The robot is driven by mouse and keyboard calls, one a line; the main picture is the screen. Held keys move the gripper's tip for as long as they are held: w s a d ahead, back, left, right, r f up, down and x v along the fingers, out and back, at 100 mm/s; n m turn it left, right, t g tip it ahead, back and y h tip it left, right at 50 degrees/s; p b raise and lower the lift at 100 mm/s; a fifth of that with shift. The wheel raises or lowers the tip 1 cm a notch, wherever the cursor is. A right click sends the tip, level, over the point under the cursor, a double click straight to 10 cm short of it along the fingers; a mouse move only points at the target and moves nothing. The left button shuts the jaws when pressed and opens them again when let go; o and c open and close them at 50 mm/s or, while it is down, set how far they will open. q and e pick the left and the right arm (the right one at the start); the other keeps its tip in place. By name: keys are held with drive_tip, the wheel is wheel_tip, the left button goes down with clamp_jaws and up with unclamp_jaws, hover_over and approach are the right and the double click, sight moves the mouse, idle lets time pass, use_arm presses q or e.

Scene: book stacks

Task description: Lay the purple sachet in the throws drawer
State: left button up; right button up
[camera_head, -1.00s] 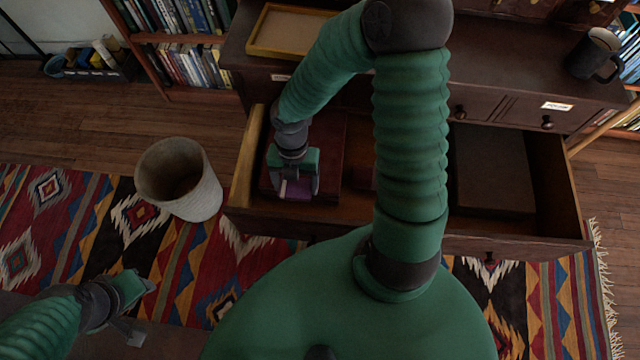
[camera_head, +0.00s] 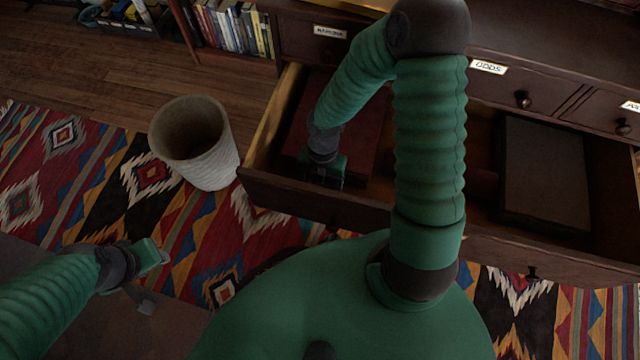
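A wide drawer (camera_head: 400,222) stands open in the dark wooden cabinet; no label on it shows. My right gripper (camera_head: 325,184) is down in its left part, just behind the front wall, over or beside a flat dark red item (camera_head: 362,140). The purple sachet is not visible now; the gripper and drawer front may hide it. Whether the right fingers are open or shut cannot be made out. My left gripper (camera_head: 156,280) is open and empty at the lower left, above the rug and away from the drawer.
A dark flat box (camera_head: 545,175) lies in the drawer's right part. A pale wastebasket (camera_head: 212,165) stands on the patterned rug (camera_head: 75,190), left of the drawer. Closed drawers above carry labels, one reading ODDS (camera_head: 487,67). A bookshelf (camera_head: 235,30) stands behind.

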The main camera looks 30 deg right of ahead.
drive_tip(key=o, duration=1.3)
drive_tip(key=shift+d, duration=0.1)
drive_tip(key=shift+o, duration=0.2)
wheel_tip(320, 180, up, 12)
drive_tip(key=w+d+p, duration=0.1)
drive_tip(key=p, duration=0.8)
drive_tip(key=shift+d, duration=0.15)
drive_tip(key=shift+w, duration=0.15)
